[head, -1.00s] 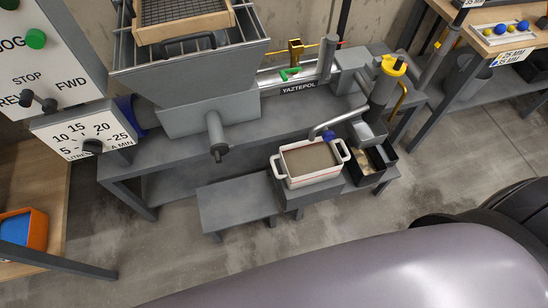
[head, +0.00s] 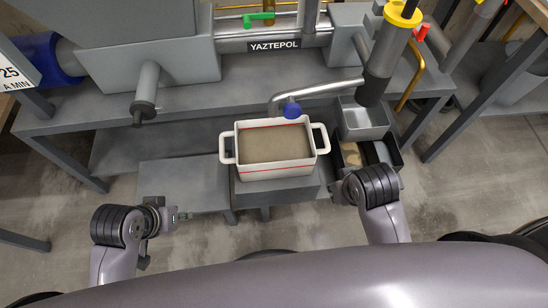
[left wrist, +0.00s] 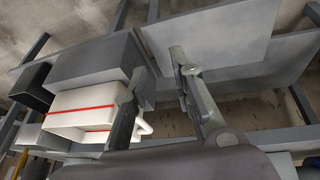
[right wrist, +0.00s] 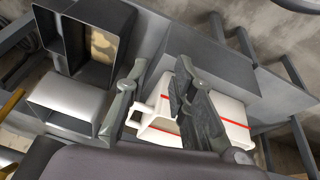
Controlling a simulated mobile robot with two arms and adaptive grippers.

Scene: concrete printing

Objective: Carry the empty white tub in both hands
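The white tub (head: 275,172) with a red line and two side handles stands upright on a low grey stand (head: 260,190). A flat grey-brown surface shows inside it, so it does not look plainly empty. It also shows in the left wrist view (left wrist: 85,118) and right wrist view (right wrist: 232,112), partly behind fingers. My left gripper (head: 182,216) is open and empty, left of and nearer than the tub's left handle (head: 227,148). My right gripper (right wrist: 160,62) is open; in the head view its wrist hides most of it, right of the right handle (head: 322,138). Neither visibly touches the tub.
A curved pipe with a blue end (head: 291,109) hangs at the tub's back rim. A dark open box (head: 352,158) and a grey bin (head: 362,122) stand close on the right. A lower grey bench (head: 180,178) lies left. The grey machine (head: 150,50) stands behind.

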